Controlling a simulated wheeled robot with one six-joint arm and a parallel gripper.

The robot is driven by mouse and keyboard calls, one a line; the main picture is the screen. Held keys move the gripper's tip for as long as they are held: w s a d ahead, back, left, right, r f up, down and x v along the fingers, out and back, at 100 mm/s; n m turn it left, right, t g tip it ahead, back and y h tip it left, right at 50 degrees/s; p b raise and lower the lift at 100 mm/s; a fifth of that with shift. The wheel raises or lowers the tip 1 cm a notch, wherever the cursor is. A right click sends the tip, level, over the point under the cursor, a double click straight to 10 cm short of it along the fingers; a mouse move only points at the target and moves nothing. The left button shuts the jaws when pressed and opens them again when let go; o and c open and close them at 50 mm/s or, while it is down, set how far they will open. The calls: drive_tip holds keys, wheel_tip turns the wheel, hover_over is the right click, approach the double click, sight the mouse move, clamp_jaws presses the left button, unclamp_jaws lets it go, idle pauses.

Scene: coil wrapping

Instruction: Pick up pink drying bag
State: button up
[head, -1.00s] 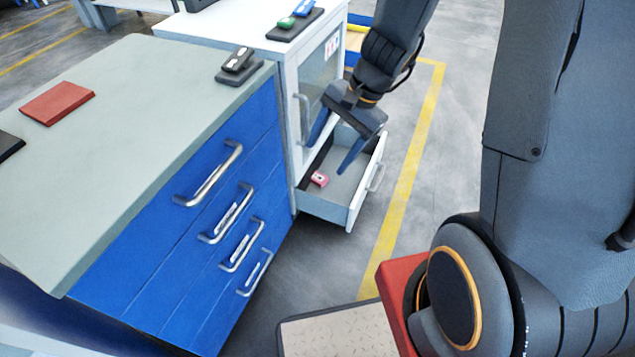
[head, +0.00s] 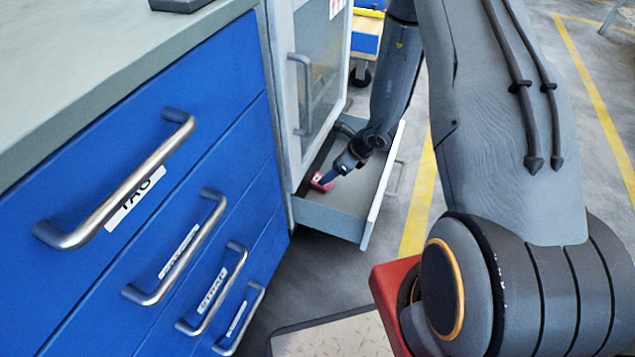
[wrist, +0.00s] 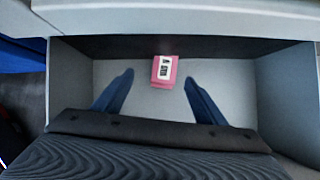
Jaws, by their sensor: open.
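The pink drying bag (wrist: 164,71) lies on the floor of the open white drawer (wrist: 232,75), near its back wall. It is a small pink block with a white and black label. In the head view the bag (head: 319,182) shows in part, with my gripper (head: 328,179) reaching down over it. In the wrist view my gripper (wrist: 157,84) is open, its two blue fingers apart, one on each side of the bag. The bag sits between and slightly beyond the fingertips. I cannot tell how high the fingertips are above the drawer floor.
The drawer's side walls and front panel (head: 383,185) surround the gripper closely. A white cabinet with a glass door (head: 318,70) stands above the drawer. A blue drawer unit (head: 215,130) with metal handles is at left. Grey floor with yellow lines lies right.

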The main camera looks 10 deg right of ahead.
sight(329, 185)
drive_tip(key=shift+w+a+f+b, duration=0.1)
drive_tip(key=shift+w+f+b, duration=0.2)
drive_tip(key=shift+f, duration=0.3)
drive_tip(key=shift+w+a+f+b, duration=0.15)
drive_tip(key=shift+w+f, duration=0.1)
drive_tip(key=shift+f, duration=0.4)
drive_tip(key=shift+w+d+f+b, duration=0.1)
drive_tip(key=shift+w+f+b, duration=0.2)
drive_tip(key=shift+f, duration=0.3)
drive_tip(key=b+x, duration=0.2)
drive_tip(key=x, duration=0.3)
drive_tip(key=shift+w, duration=0.1)
drive_tip(key=shift+r, duration=0.1)
drive_tip(key=c, duration=1.2)
drive_tip(key=shift+r, duration=0.1)
